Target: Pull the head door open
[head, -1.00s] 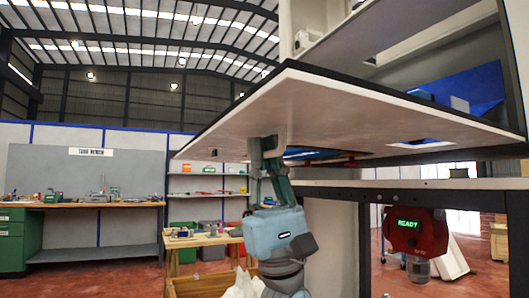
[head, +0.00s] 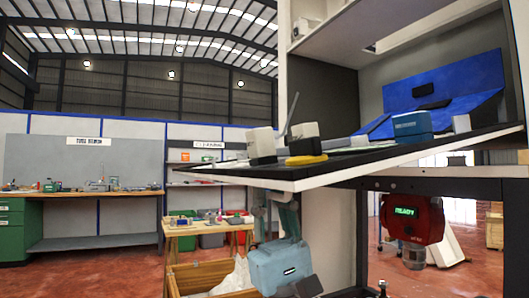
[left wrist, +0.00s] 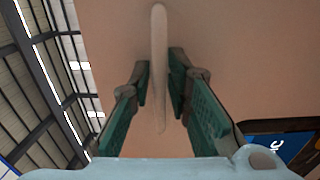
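The head door (head: 345,170) is a broad white panel with a dark inner face. In the head view it lies nearly level, its inner face up and its left edge lower. Its pale handle (left wrist: 158,40) stands out from the outer face in the left wrist view. My left gripper (left wrist: 161,75) has its teal fingers close on both sides of the handle and appears shut on it. In the head view the gripper's pale blue body (head: 283,265) is under the door, and the door's edge hides the fingertips. My right gripper is not in view.
White blocks (head: 262,143), a yellow piece (head: 306,160) and a blue-grey box (head: 412,127) show along the door's upper side. A red device (head: 413,222) reading READY hangs below. A wooden crate (head: 190,279) stands at lower left.

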